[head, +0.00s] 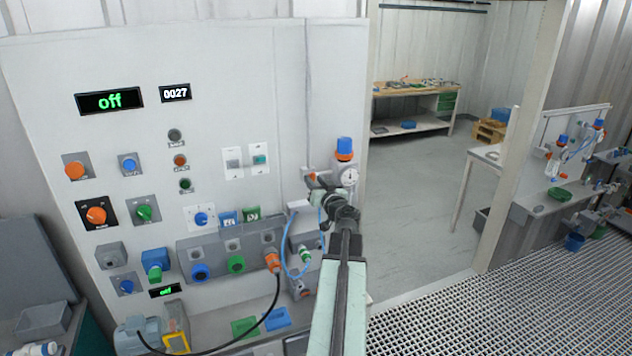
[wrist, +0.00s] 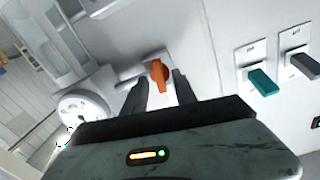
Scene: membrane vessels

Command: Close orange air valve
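The orange air valve handle (wrist: 159,74) is on the white panel, near the middle of the wrist view. My gripper (wrist: 161,80) is open, with one dark finger on each side of the handle. I cannot tell whether either finger touches it. In the head view a small bit of the orange valve (head: 311,178) shows just beyond my gripper (head: 325,190), which partly hides it.
A round pressure gauge (head: 349,176) sits just right of the valve, below a blue-and-orange vessel cap (head: 345,150). A blue hose (head: 287,253) loops below. A switch with a teal lever (wrist: 262,82) is right of the valve in the wrist view.

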